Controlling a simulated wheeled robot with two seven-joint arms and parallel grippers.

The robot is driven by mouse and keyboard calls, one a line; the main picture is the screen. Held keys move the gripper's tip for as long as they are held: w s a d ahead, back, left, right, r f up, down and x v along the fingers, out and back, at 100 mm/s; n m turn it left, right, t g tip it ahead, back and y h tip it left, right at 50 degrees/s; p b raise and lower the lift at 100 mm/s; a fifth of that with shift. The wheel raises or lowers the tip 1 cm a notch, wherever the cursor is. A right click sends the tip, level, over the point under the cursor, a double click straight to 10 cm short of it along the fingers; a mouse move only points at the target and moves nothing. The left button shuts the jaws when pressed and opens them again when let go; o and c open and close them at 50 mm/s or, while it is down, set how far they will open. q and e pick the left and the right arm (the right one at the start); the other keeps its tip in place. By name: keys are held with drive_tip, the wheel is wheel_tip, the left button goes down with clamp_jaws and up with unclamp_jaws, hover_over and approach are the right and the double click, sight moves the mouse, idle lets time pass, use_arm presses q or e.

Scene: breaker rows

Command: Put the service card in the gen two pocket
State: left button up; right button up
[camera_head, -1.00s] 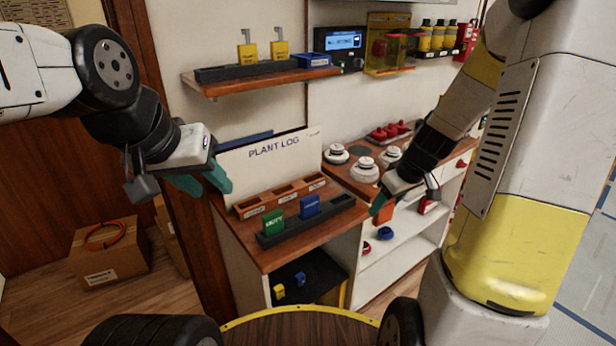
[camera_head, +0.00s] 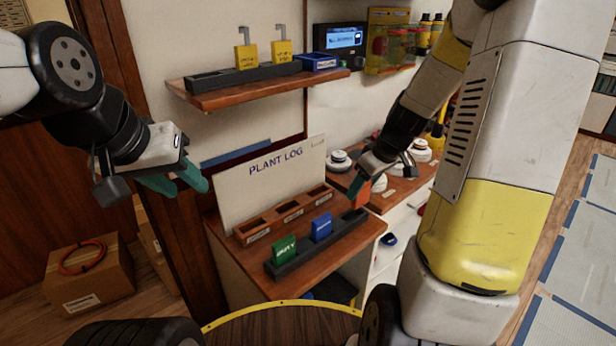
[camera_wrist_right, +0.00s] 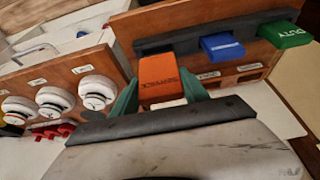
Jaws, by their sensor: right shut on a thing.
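My right gripper (camera_head: 362,190) is shut on an orange card (camera_head: 358,194), held close to the right end of a dark rack (camera_head: 338,237). In the right wrist view the orange card (camera_wrist_right: 158,80) sits between the teal fingertips, its small print not clearly legible. A green card (camera_head: 286,248) marked DUTY and a blue card (camera_head: 322,226) stand upright in the rack. Behind it is a wooden tray (camera_head: 271,218) with three empty pockets; their labels are too small to read. My left gripper (camera_head: 174,182) is open and empty, left of the counter.
A PLANT LOG board (camera_head: 270,180) stands behind the tray. A shelf (camera_head: 228,96) above holds two yellow tags (camera_head: 246,57) in a dark rack and a blue tray (camera_head: 320,62). White round knobs (camera_head: 338,160) are on the right counter. A box (camera_head: 88,278) is on the floor.

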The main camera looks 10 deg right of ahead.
hover_over(315, 189)
drive_tip(key=s, duration=0.1)
drive_tip(key=shift+s+d, duration=0.1)
drive_tip(key=shift+d, duration=0.2)
drive_tip(key=shift+d+f, duration=0.1)
drive_tip(key=shift+f, duration=3.4)
drive_tip(key=shift+f, duration=0.1)
drive_tip(key=o, duration=1.4)
drive_tip(key=shift+c, duration=0.2)
